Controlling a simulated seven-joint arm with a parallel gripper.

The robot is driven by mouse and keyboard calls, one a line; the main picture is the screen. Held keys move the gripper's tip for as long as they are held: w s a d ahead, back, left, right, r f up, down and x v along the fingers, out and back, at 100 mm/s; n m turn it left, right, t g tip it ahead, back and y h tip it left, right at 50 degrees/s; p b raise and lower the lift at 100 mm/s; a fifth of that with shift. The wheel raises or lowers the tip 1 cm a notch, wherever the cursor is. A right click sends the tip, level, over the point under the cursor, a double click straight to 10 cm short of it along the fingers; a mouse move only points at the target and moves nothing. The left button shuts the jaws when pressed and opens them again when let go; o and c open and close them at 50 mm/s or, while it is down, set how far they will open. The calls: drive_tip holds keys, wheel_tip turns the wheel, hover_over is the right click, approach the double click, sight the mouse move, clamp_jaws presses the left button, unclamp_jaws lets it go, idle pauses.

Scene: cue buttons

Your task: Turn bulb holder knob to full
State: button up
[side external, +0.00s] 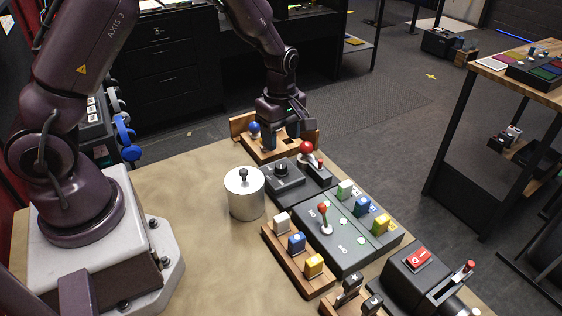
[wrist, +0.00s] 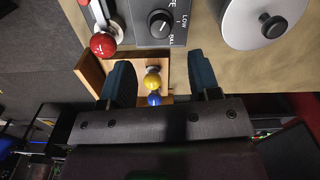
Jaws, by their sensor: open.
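A round black knob (side external: 281,168) sits on a dark box (side external: 287,182). In the wrist view the knob (wrist: 161,23) has a white pointer line, and the word LOW is readable beside it. A wooden bulb tray (side external: 262,150) holds a blue bulb (side external: 254,127); the wrist view shows a yellow bulb (wrist: 152,80) and the blue bulb (wrist: 154,99). My gripper (side external: 285,136) is over the tray, behind the knob box. In the wrist view my gripper (wrist: 162,76) is open, with the yellow bulb showing between its fingers. Contact cannot be told.
A red-ball lever (side external: 306,147) stands right beside the knob box. A metal cylinder with a black top knob (side external: 244,196) stands to the left. Panels with buttons and a joystick (side external: 323,215) lie in front. The table (side external: 190,190) is bare on the left.

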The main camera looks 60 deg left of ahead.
sight(281, 165)
wheel_tip(281, 165, down, 8)
drive_tip(key=shift+r, duration=0.1)
drive_tip(key=shift+c, duration=0.5)
drive_tip(key=c, duration=0.8)
drive_tip(key=shift+c, duration=0.2)
